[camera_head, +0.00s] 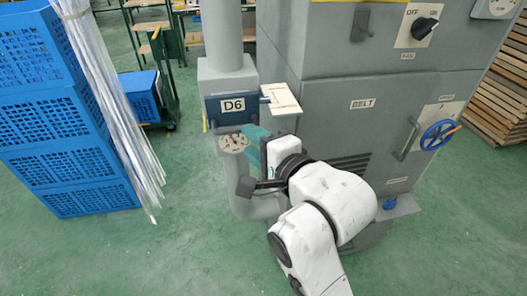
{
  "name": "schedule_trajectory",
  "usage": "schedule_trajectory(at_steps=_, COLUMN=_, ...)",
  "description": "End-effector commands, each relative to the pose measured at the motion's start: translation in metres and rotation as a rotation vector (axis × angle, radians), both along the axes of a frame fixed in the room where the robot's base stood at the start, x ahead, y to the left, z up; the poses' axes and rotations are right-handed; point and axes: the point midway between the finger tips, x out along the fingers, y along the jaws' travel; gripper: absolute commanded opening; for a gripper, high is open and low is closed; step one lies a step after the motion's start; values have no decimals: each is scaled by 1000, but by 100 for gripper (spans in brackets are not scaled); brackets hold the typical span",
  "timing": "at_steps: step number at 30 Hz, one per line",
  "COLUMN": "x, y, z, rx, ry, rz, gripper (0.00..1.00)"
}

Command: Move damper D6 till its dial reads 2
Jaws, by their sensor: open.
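Damper D6 is on the grey vertical duct left of the grey cabinet. Its blue plate carries a white D6 label (232,105). A blue bar juts right from the plate against a pale, marked plate (282,98). No contact with the damper is clear, and my wrist hides part of the duct.
The grey cabinet stands close on the right, with a BELT label (362,104), a blue handwheel (437,135) and an OFF switch (424,28). Stacked blue crates (70,145) and hanging pale strips (112,105) stand at left. Green floor (150,245) is clear in front.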

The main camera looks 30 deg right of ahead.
Motion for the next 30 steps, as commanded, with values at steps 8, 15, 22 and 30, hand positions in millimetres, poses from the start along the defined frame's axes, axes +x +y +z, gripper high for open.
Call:
schedule_trajectory(at_steps=8, x=-31, y=-4, z=5, rx=0, ry=0, rz=0, gripper=40)
schedule_trajectory(at_steps=15, x=-34, y=-5, z=6, rx=1, ry=1, rz=-1, gripper=40)
schedule_trajectory(at_steps=22, x=-34, y=-5, z=6, rx=1, ry=1, rz=-1, gripper=40)
schedule_trajectory(at_steps=30, x=-40, y=-17, z=-28, rx=-147, ry=88, rz=9, gripper=40)
